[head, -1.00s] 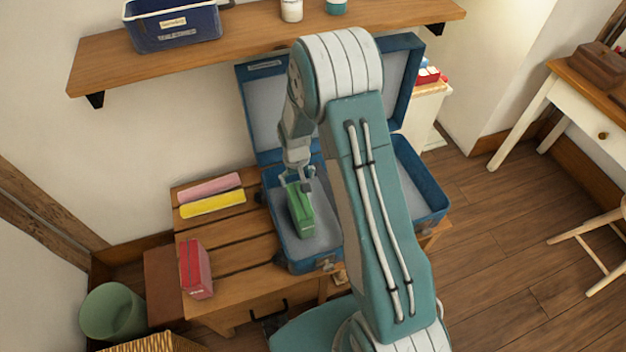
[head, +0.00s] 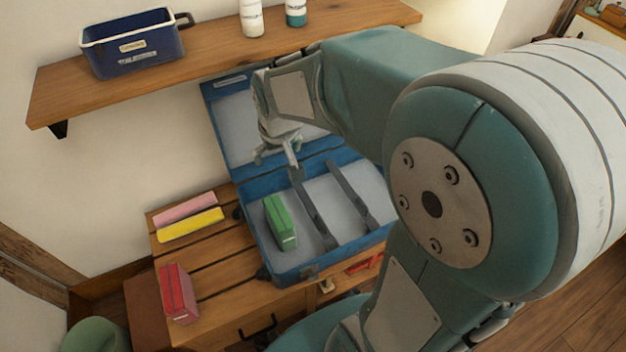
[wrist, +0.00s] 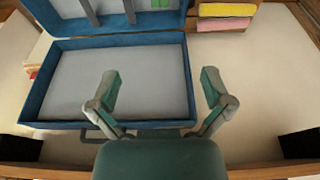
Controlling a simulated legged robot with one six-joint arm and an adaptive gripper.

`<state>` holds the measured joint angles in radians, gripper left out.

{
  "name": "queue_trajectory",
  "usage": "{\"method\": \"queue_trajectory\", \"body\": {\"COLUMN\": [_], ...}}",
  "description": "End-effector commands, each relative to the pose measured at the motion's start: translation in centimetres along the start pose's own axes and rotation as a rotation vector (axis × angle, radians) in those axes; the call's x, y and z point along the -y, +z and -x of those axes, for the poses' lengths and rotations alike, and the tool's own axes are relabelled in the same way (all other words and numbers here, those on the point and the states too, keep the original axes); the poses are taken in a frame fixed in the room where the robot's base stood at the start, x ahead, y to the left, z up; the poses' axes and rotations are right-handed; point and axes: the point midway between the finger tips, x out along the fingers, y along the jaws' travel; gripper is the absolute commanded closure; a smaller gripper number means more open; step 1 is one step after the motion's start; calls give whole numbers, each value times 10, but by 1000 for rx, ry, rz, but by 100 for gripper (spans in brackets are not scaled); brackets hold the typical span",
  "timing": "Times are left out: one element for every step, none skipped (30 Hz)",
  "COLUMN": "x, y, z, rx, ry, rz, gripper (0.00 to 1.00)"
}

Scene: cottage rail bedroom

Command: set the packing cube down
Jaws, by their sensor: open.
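A green packing cube (head: 280,222) lies inside the open blue suitcase (head: 297,276), in the left part of its base, on the grey lining. Its edge shows at the top of the wrist view (wrist: 161,4). My gripper (head: 277,160) is open and empty, raised above the back of the suitcase near the lid and clear of the cube. In the wrist view my gripper (wrist: 160,88) has its fingers spread over the pale lining of the lid (wrist: 150,82).
A red block-like cube (head: 177,293) and pink and yellow rolls (head: 190,224) lie on the slatted bench (head: 222,262) left of the suitcase. Two dark straps (head: 315,212) cross the suitcase base. A wall shelf (head: 215,52) with a blue bin (head: 138,45) and bottles is above.

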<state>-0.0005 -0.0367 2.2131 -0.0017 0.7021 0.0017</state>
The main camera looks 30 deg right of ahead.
Motion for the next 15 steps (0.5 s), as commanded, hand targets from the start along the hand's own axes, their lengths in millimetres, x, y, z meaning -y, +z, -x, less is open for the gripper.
{"method": "queue_trajectory", "body": {"x": [0, 0, 0, 0, 0, 0, 0, 0, 0, 0, 0, 0, 0, 0, 0], "y": [6, 9, 14, 18, 21, 26, 30, 34, 40, 44, 48, 54, 59, 63, 70], "z": [12, 19, 27, 32, 38, 45, 51, 56, 63, 67, 72, 78, 82, 87, 92], "rx": [-17, -26, -36, -43, -50, -61, -68, -76, -86, -93, -101, -111, -118, -126, -137], "ry": [0, 0, 0, 0, 0, 0, 0, 0, 0, 0, 0, 0, -1, -1, -1], "rz": [0, 0, 0, 0, 0, 0, 0, 0, 0, 0, 0, 0, 0, 0, 0], "gripper": [0, 0, 0, 0, 0, 0, 0, 0, 0, 0, 0, 0, 0, 0, 0]}}
